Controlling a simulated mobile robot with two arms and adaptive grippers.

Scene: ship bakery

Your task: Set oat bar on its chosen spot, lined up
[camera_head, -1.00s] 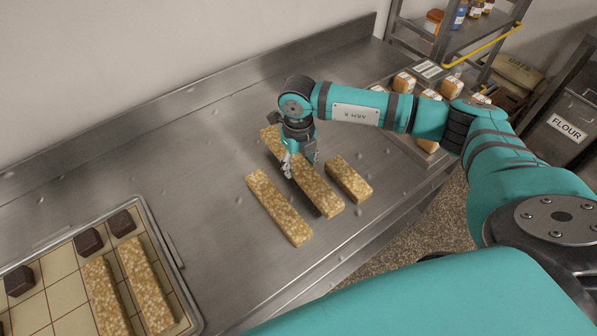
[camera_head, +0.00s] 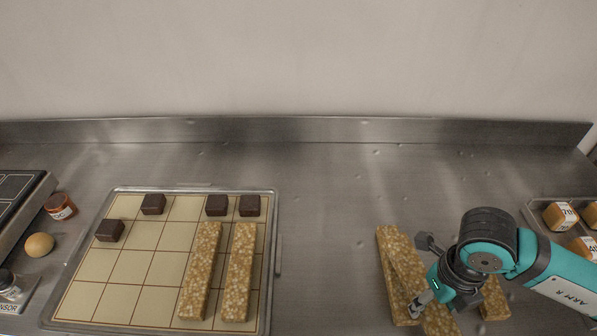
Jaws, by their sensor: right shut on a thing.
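My right gripper (camera_head: 434,301) is at the lower right of the head view, shut on a long, golden, grainy oat bar (camera_head: 403,256). The gripper hides part of this bar. Another long oat bar (camera_head: 392,290) lies just left of it, partly overlapped in the view. A shorter oat bar (camera_head: 495,302) lies to the right, partly behind my gripper. The tray (camera_head: 273,240) with a cream gridded sheet is at the left. Two oat bars (camera_head: 201,270) (camera_head: 240,270) lie side by side on its right part. My left gripper is not in view.
Several dark brown squares (camera_head: 217,205) sit on the tray's grid. Steel counter (camera_head: 330,220) is clear between tray and gripper. An egg (camera_head: 39,245) and a jar (camera_head: 61,206) stand left; a tray of labelled cakes (camera_head: 560,216) is at the right.

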